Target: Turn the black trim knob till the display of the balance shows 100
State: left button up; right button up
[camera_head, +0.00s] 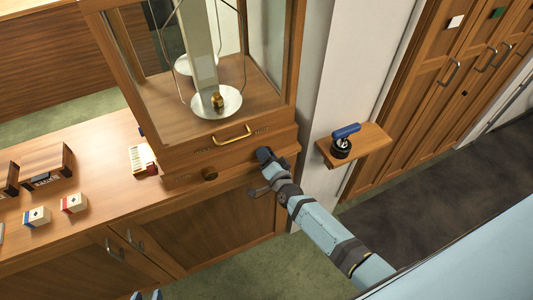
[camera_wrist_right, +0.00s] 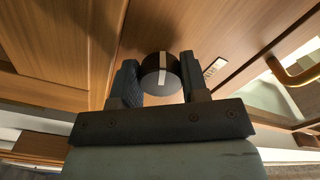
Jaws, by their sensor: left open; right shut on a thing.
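The balance (camera_head: 225,140) is a wooden glass-sided case with metal pans and a small brass weight on the front pan. The black trim knob (camera_wrist_right: 161,74) has a white line on its face, roughly upright in the right wrist view. My right gripper (camera_wrist_right: 155,88) is shut on it, one finger on each side. In the head view my right gripper (camera_head: 264,156) is at the right end of the case's front base and hides the knob. I cannot make out a display reading. My left gripper (camera_head: 146,296) barely shows at the bottom edge, open and away from the balance.
A brown round knob (camera_head: 209,173) and a brass handle (camera_head: 232,136) are on the case front. A small label (camera_wrist_right: 215,67) is beside the black knob. Small boxes (camera_head: 74,203) stand on the counter at left. A wall shelf (camera_head: 368,146) holds a blue-handled object (camera_head: 345,137).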

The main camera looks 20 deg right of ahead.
jog(key=shift+n, duration=0.9)
jog(key=o, duration=0.9)
jog(key=shift+o, duration=0.2)
jog(key=shift+s+f, duration=0.1)
